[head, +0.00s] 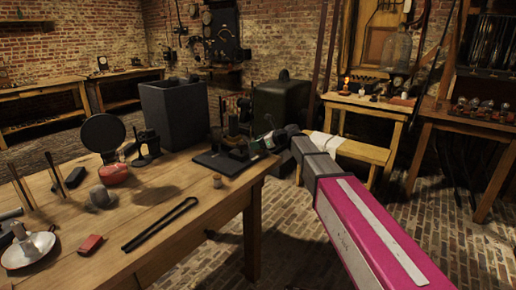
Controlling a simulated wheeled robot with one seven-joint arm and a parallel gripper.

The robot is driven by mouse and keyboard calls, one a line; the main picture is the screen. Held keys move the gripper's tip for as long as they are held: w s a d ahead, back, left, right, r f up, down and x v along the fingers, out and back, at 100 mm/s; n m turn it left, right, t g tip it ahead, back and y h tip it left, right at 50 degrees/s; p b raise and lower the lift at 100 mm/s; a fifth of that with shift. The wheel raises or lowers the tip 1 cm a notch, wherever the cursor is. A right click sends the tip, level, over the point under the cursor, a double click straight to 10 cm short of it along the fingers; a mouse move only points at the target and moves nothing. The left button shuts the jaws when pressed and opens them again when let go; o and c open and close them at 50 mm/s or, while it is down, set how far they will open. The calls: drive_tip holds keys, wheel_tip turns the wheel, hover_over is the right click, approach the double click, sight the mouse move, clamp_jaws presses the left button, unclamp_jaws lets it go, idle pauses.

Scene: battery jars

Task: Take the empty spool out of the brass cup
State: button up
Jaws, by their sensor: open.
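A small tan-brown cylinder (217,181) stands upright on the wooden table near its right edge. It is too small to tell whether it is the brass cup, the spool, or one inside the other. No other brass cup or spool can be made out. My gripper (268,141) is at the end of my grey and magenta arm, beyond and to the right of the cylinder, apart from it. It is open and shows nothing held. Its fingers are small and blend with the dark apparatus behind them.
The wooden table (190,228) bears a dark apparatus on a black base (222,163), a large grey box (174,112), black tongs (160,224), a red block (90,244) and a candle dish (28,248). Bare tabletop surrounds the tongs. Brick floor lies right of the table.

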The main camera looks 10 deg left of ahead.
drive_tip(key=c, duration=1)
drive_tip(key=shift+r, duration=0.1)
